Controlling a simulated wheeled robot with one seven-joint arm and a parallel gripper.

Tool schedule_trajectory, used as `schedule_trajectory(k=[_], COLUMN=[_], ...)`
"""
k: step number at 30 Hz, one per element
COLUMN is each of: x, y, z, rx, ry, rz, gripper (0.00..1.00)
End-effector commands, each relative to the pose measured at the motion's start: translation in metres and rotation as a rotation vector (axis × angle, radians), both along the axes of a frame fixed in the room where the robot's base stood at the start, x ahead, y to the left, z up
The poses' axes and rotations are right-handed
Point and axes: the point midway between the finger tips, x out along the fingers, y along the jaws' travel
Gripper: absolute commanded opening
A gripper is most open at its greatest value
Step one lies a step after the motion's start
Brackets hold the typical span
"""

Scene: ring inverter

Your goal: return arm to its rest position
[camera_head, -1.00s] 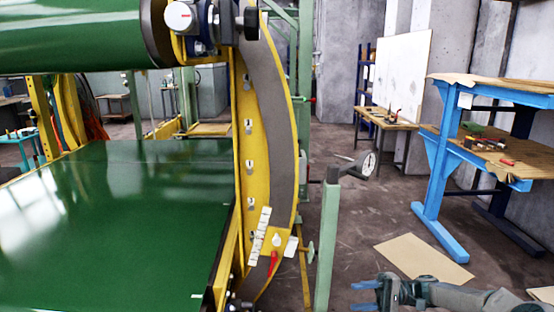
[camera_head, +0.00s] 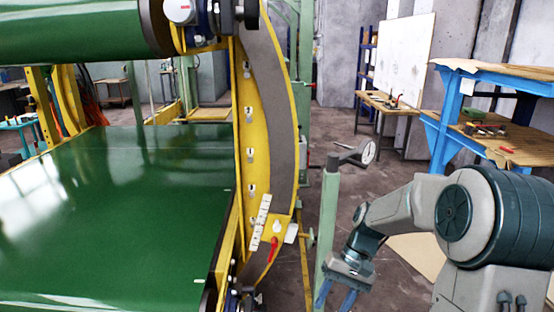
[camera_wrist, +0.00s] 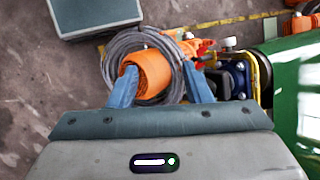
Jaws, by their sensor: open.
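My arm (camera_head: 490,215) reaches in from the right edge of the head view, bent at its elbow, with the wrist turned downward. My gripper (camera_head: 335,299) points down beside the green post, at the bottom of that view. Its two blue fingers stand apart with nothing between them. In the wrist view my gripper (camera_wrist: 160,84) is open over a coiled grey cable (camera_wrist: 113,60) and an orange bundle (camera_wrist: 148,72), which lie below. Whether the fingers are far above them is hard to tell.
The green conveyor belt (camera_head: 120,215) with its yellow frame (camera_head: 251,130) fills the left. A blue workbench (camera_head: 440,140) is behind my arm.

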Motion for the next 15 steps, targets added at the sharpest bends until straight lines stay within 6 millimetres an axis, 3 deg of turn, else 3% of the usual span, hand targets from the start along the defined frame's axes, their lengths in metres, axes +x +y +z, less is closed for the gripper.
schedule_trajectory(k=[15], x=[-0.087], y=[-0.010], z=[0.078], rx=[-0.358], ry=[-0.355], rz=[0.033], gripper=[0.45])
